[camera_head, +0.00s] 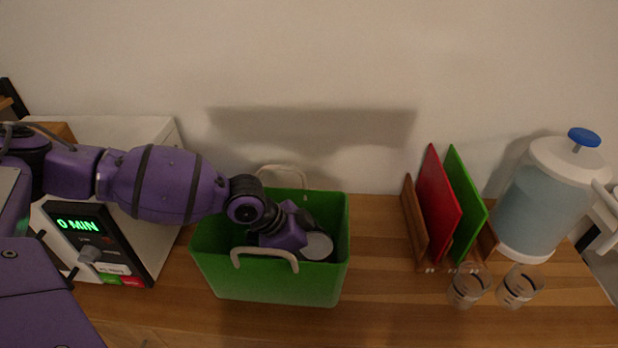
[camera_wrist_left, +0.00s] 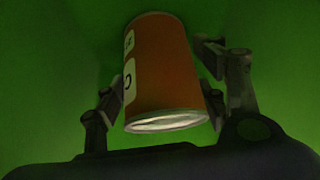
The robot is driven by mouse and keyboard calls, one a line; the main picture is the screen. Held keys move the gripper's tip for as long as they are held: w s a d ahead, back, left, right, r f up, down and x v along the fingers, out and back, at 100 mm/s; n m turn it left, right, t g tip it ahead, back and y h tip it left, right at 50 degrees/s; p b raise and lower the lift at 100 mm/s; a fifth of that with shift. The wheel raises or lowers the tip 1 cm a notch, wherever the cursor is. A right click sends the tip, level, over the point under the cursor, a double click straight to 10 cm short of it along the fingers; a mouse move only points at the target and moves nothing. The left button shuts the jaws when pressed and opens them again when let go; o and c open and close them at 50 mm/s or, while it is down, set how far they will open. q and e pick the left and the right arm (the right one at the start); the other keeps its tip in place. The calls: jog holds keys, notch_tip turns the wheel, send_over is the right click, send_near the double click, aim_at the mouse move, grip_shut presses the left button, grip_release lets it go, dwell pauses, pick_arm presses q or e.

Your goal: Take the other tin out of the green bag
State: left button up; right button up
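The green bag (camera_head: 270,284) stands open on the counter with two pale handles. My left gripper (camera_head: 296,238) reaches down into it from the left; its fingertips are hidden in the head view. In the left wrist view, an orange-red tin (camera_wrist_left: 165,68) with a white label and a silvery near end sits between the two fingers of my left gripper (camera_wrist_left: 160,100). One finger is close along each side of the tin; I cannot tell whether they press on it. Green bag walls surround them. My right gripper is not in view.
A white appliance (camera_head: 150,128) with a "0 MIN" display stands left of the bag. To the right are a rack with red (camera_head: 438,205) and green boards (camera_head: 467,205), a water dispenser (camera_head: 548,200) and two glasses (camera_head: 468,288) (camera_head: 519,287). Bare counter (camera_head: 378,270) lies between bag and rack.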

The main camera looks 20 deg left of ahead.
pick_arm(q)
jog(key=c, duration=1.1)
jog(key=shift+r, duration=0.15)
